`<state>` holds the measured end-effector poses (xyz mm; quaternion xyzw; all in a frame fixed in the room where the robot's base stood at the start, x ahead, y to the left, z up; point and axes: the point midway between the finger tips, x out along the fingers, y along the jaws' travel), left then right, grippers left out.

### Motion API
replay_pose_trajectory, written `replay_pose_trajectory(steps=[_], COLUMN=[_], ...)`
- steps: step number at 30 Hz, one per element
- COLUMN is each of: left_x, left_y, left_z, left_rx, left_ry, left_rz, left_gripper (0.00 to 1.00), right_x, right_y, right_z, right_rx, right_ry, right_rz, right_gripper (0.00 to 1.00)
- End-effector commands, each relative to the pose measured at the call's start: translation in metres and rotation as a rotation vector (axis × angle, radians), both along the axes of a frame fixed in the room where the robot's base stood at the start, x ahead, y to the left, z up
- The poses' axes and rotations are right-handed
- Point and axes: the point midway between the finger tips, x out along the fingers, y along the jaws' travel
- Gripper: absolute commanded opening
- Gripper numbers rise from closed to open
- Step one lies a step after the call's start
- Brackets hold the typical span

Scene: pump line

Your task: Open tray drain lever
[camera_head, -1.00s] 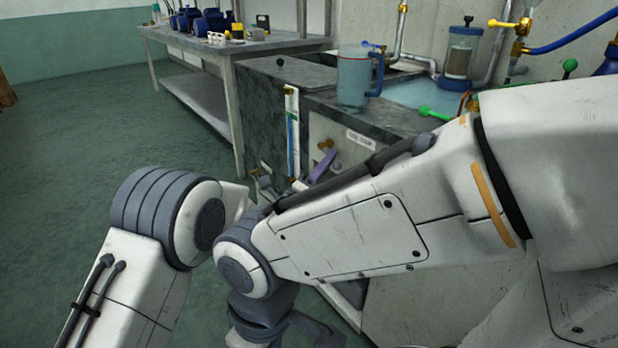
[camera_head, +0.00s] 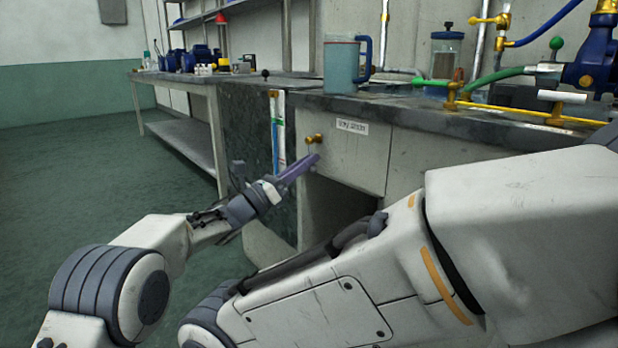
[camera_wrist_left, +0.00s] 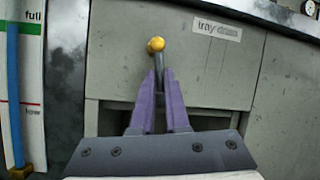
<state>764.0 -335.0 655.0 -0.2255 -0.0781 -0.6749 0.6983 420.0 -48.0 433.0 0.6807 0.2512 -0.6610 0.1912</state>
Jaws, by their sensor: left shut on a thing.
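The tray drain lever shows as a brass fitting (camera_head: 314,139) on the grey panel under the bench top, beside the "tray drain" label (camera_head: 352,127). In the left wrist view the lever is a thin dark rod (camera_wrist_left: 160,66) with a yellow ball (camera_wrist_left: 156,44) at its upper end. My left gripper (camera_head: 315,158) reaches the lever from the lower left. Its purple fingers (camera_wrist_left: 159,78) are on either side of the rod and shut on it, below the ball. My right gripper is not in view.
A level gauge strip (camera_head: 277,130) is left of the lever. A jug with a blue handle (camera_head: 342,66) stands on the bench top above. Below the panel is a dark opening (camera_head: 335,212). My right arm fills the lower right. A side table (camera_head: 180,82) stands at the back left.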

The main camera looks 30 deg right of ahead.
Motion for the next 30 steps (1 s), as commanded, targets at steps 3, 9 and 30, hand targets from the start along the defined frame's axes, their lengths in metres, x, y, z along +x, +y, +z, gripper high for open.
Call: replay_pose_trajectory(steps=[3,9,30], left_x=[0.005,0.009,0.012], left_y=[0.001,0.002,0.002], left_z=[-0.005,-0.004,-0.002], left_rx=[0.017,0.035,0.048], left_ry=[-0.076,-0.168,-0.225], left_rz=[0.003,0.003,0.005], left_gripper=[0.00,0.00,0.16], right_x=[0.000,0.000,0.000], right_y=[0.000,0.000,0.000], right_z=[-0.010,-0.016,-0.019], right_rx=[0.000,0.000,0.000], right_ry=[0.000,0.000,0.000], right_rz=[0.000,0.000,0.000], right_gripper=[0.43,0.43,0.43])
